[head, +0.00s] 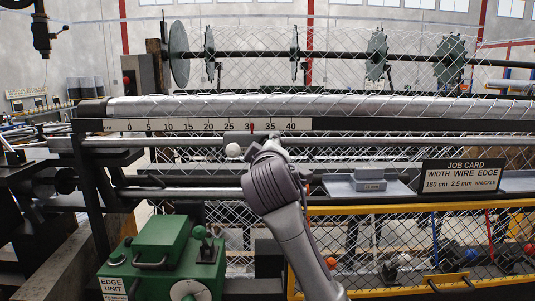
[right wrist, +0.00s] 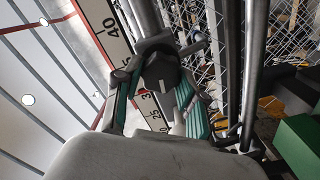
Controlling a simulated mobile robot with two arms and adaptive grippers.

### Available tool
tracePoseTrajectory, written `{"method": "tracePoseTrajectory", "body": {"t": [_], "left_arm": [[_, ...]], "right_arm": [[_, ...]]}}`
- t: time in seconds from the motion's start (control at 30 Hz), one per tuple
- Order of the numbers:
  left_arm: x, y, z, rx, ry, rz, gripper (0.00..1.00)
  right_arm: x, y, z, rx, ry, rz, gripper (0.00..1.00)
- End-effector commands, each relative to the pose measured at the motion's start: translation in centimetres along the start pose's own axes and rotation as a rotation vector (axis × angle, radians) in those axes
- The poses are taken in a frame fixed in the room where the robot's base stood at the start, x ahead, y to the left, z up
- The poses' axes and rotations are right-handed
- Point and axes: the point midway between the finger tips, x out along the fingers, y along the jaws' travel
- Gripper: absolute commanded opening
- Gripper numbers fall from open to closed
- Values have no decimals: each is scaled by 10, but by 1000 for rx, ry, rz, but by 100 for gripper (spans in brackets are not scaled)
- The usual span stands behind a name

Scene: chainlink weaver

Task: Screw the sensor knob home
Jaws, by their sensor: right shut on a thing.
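My right gripper (head: 266,147) reaches up from the bottom middle to the rail below the numbered scale. In the right wrist view, its green-padded fingers (right wrist: 158,92) are closed around a dark round knob (right wrist: 160,70), which I take to be the sensor knob. The knob sits against a metal bar, with a small lever-like rod beside it. In the head view my gripper hides the knob. How far the knob is screwed in cannot be told. My left gripper is not in view.
The scale (head: 190,125) runs from 0 to 40, with a red mark near 30. A green edge unit (head: 160,252) stands lower left. A job card (head: 461,177) and a grey tray (head: 345,188) are at right. Chainlink mesh and a yellow-framed guard (head: 440,209) stand close by.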

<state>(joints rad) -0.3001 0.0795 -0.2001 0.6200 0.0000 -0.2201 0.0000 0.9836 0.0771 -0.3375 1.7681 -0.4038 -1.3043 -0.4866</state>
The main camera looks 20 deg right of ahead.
Motion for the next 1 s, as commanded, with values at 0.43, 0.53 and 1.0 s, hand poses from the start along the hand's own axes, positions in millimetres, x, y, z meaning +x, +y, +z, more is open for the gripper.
{"method": "tracePoseTrajectory", "body": {"t": [0.43, 0.53, 1.0], "left_arm": [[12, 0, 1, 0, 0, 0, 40], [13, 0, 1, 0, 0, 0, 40], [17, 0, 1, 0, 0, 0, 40]], "right_arm": [[0, -3, 1, 424, -4, -6, 6], [0, -3, 1, 515, -4, -7, 6], [0, -3, 2, 812, -7, -6, 6]]}}
